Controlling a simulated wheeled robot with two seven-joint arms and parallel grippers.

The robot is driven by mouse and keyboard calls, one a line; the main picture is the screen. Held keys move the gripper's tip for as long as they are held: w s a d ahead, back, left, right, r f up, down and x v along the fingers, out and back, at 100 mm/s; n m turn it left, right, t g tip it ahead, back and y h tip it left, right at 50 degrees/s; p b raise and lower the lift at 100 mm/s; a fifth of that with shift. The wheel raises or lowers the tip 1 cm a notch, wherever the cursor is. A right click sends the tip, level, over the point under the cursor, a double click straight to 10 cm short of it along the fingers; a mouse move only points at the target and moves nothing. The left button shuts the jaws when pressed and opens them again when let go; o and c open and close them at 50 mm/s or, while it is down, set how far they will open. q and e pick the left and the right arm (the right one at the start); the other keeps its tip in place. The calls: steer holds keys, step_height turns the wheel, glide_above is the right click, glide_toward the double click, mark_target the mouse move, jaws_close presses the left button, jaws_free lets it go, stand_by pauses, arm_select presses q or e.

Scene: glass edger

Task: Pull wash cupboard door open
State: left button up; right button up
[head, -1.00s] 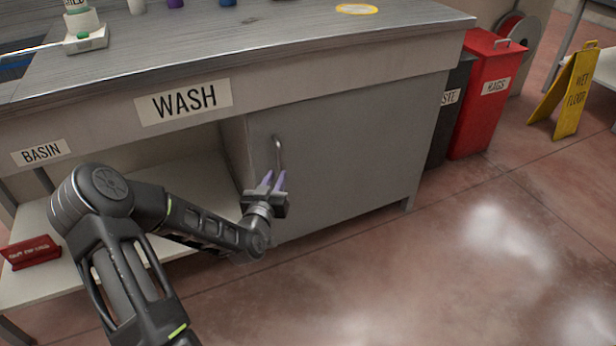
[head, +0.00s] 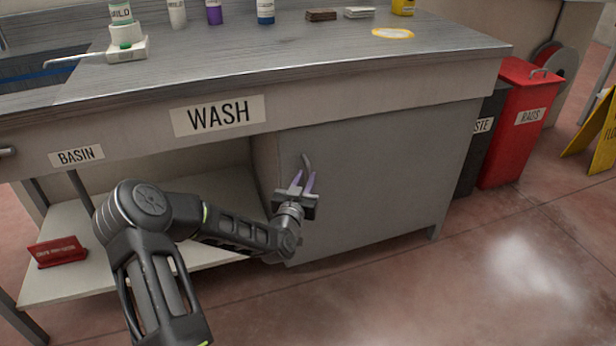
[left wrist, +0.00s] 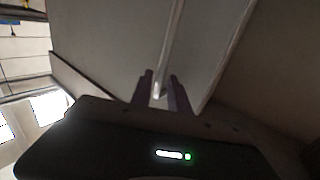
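The grey wash cupboard door (head: 380,185) is shut, under the counter to the right of the WASH label (head: 218,115). Its curved metal handle (head: 307,162) stands upright near the door's left edge. My left gripper (head: 304,178) is at the handle, its two purple fingers apart and pointing up at the door. The fingers cover the handle's lower part in the head view. In the left wrist view the handle (left wrist: 172,45) runs down between the fingertips of my left gripper (left wrist: 161,82); I see no clear grip on it. My right gripper is not in view.
The worktop (head: 300,55) above carries bottles, a scale and a yellow ring. An open shelf (head: 180,215) with a red sign (head: 57,251) is left of the door. A red rags bin (head: 515,125) stands at the right. The floor before the door is clear.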

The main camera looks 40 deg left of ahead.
arm_select(q)
steer(key=shift+x, duration=1.4)
jaws_close()
stand_by(0.4)
